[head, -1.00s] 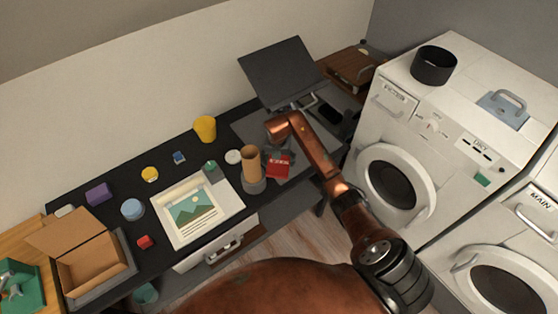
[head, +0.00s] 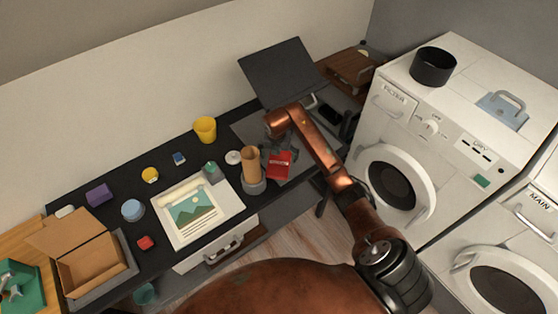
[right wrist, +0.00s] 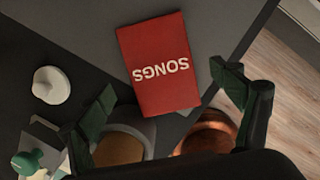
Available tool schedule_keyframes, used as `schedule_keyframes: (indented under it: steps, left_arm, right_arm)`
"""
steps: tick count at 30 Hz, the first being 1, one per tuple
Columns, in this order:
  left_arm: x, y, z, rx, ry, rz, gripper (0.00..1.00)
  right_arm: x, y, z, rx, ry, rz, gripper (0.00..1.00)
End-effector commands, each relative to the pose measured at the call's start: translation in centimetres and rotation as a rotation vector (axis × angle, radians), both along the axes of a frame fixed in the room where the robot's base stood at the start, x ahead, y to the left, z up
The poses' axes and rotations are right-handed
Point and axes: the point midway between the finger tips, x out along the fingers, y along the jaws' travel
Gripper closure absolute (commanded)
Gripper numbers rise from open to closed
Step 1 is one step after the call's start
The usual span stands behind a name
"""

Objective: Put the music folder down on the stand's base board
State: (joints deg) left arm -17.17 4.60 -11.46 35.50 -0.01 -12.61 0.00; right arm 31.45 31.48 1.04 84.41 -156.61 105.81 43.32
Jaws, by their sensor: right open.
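The red music folder (head: 279,164), marked SONGS, appears to lie flat at the front of the stand's grey base board (head: 247,127). In the right wrist view the folder (right wrist: 157,64) shows whole, with the grey board (right wrist: 215,22) around its far side. The music stand's dark panel (head: 278,72) rises tilted behind. My right gripper (head: 281,147) is just above the folder. In the right wrist view its two dark green fingertips (right wrist: 160,92) are spread wide, with nothing held between them. My left gripper is not in view.
A brown cylinder in a grey holder (head: 252,166) stands close left of the folder. A white round object (head: 233,157) and a picture sheet (head: 195,212) lie farther left. A black object (head: 328,114) lies right of the stand. White washing machines (head: 430,130) stand right of the desk.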

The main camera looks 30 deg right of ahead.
Motion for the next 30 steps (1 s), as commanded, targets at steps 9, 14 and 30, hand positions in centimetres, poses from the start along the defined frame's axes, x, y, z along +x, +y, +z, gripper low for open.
schedule_keyframes:
  steps: [9,14,30]
  left_arm:
    - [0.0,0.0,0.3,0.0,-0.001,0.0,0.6]
    - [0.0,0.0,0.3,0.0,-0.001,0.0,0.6]
    - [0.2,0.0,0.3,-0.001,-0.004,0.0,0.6]
  right_arm:
    - [-0.8,0.7,6.2,-0.002,-0.002,0.0,0.14]
    - [-1.1,0.9,7.4,-0.002,0.0,0.001,0.14]
    - [-1.2,1.1,7.7,0.002,0.0,0.001,0.14]
